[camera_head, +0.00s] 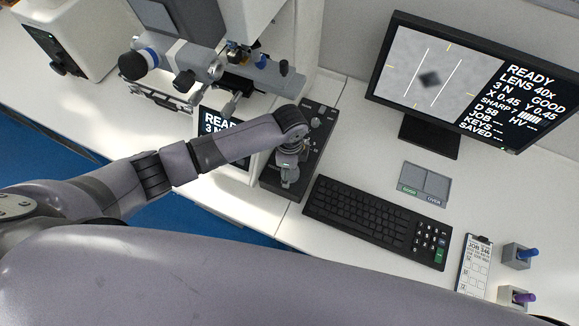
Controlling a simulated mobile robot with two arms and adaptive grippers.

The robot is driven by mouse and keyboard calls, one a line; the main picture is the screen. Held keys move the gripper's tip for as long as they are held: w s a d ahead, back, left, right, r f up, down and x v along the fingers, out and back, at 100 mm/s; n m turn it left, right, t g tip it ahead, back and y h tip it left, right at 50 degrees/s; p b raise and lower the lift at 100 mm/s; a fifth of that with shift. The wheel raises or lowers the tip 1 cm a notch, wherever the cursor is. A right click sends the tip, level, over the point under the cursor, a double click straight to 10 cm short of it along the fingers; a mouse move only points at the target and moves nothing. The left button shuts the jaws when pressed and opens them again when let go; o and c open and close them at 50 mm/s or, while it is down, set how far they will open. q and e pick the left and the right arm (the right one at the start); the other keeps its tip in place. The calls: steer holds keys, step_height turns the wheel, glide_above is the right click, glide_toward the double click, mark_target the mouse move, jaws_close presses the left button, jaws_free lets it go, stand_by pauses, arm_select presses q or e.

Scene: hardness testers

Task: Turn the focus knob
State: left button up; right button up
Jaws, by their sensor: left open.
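My left arm comes in from the left and ends over a black control box (325,140) on the white bench. My left gripper (288,172) points down at the near part of this box; it is open, and its fingertips are small and hard to make out. Small knobs (316,122) show on the box's far part. Which one is the focus knob I cannot tell, and the arm and gripper hide part of the box. My right gripper is not in view.
The tester (185,50) with its black knobs stands behind my left arm. A small screen (222,125) is partly covered by the arm. A keyboard (370,215), grey pad (425,183), job card (474,265) and two pen-like holders (518,257) lie to the right.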

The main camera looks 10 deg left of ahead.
arm_select(q)
steer(key=shift+r, duration=0.1)
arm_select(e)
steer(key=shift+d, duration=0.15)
arm_select(q)
step_height(320, 180, up, 12)
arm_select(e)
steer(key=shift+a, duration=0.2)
